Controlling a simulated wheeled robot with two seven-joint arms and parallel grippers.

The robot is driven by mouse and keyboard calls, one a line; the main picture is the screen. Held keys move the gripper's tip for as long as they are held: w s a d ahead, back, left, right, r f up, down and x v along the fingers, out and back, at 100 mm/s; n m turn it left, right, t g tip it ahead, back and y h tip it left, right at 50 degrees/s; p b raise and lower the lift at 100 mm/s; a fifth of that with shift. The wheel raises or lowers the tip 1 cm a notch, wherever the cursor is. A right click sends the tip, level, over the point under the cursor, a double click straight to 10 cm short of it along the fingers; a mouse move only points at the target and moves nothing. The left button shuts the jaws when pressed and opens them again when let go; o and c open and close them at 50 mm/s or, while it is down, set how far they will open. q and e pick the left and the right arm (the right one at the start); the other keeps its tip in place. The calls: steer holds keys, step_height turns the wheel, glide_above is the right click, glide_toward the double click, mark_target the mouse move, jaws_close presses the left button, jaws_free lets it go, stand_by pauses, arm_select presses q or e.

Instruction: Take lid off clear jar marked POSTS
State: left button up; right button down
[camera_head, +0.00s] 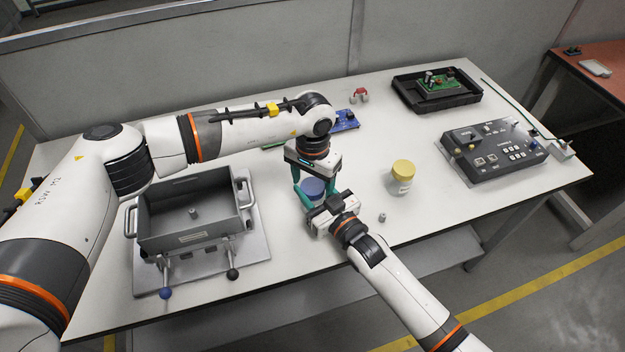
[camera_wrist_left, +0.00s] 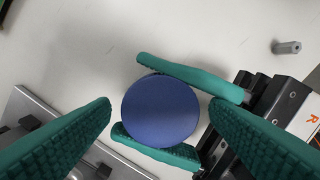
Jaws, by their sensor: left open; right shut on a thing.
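A jar with a round blue lid (camera_head: 313,187) stands near the front middle of the table; its body is mostly hidden. The lid fills the middle of the left wrist view (camera_wrist_left: 160,110). My right gripper (camera_head: 316,203) comes in from the front right and is shut on this jar, its green fingers on two sides just below the lid (camera_wrist_left: 130,93). My left gripper (camera_head: 312,178) is above the jar, pointing down, open, with a finger on either side of the lid and gaps between. A second jar with a yellow lid (camera_head: 403,169) stands to the right; I cannot read either label.
A grey metal box (camera_head: 190,237) on a plate stands left, with knobbed levers in front. A small metal post (camera_head: 382,217) lies right of my right gripper. A black tray (camera_head: 407,93) with a green board and a control panel (camera_head: 492,150) are at the right. The table's front right is clear.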

arm_select(q)
steer(key=shift+r, duration=2.25)
arm_select(e)
steer(key=c, duration=0.6)
jaws_free()
steer(key=shift+s, duration=0.1)
